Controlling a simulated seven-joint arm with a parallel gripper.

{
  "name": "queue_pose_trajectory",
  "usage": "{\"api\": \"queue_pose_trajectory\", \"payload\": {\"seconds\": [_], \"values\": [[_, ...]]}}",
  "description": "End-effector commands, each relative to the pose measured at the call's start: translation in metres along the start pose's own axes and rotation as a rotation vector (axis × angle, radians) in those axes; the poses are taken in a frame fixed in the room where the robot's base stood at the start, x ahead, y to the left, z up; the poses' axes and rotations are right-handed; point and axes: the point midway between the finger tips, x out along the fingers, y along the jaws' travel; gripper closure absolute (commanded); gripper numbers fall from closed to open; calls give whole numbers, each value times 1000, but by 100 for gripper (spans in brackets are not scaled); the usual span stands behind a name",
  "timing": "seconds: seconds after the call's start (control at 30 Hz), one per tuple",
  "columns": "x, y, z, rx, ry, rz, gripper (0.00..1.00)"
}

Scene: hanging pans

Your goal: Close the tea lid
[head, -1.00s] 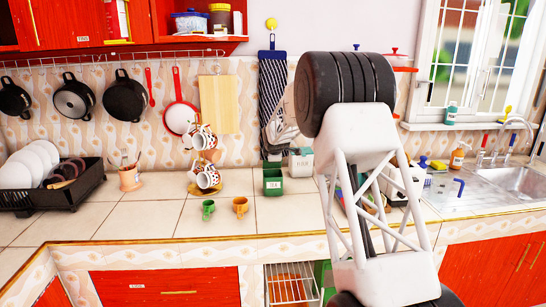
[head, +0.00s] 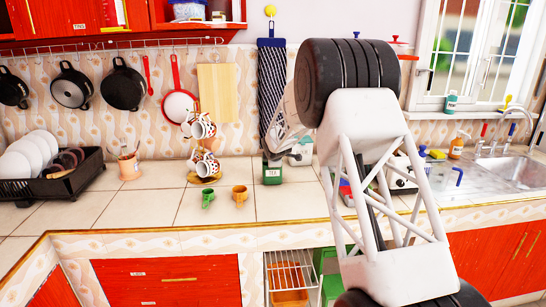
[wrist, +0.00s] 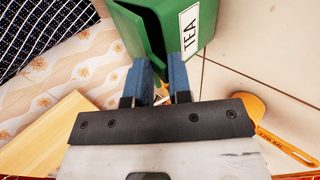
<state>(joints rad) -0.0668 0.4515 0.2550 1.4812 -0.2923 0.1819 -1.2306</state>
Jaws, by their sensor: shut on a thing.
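The green tea box (head: 272,173) stands on the counter near the wall. In the wrist view, the tea box (wrist: 205,25) shows its white TEA label and a dark gap along its left side. The green strip left of that gap looks like the tea lid (wrist: 127,22), standing ajar. My gripper (head: 274,153) is at the top of the box. In the wrist view, the blue fingers of my gripper (wrist: 161,68) are at the box's near edge, shut on what looks like the lid's edge. The exact contact is hidden.
A green cup (head: 208,198) and an orange cup (head: 239,196) stand in front, left of the box. A mug stand (head: 205,145) is left of it and a white box (head: 302,153) right. A striped cloth (head: 272,85) hangs behind.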

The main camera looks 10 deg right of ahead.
Motion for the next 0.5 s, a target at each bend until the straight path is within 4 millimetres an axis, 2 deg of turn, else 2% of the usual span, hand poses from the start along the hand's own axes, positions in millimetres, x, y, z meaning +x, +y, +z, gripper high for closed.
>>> {"api": "queue_pose_trajectory", "payload": {"seconds": [0.03, 0.2, 0.5], "values": [[4, -7, 0, 1, -1, -7, 100], [9, -15, 0, -1, -1, -8, 100], [12, -18, 0, 1, -1, -6, 100]]}}
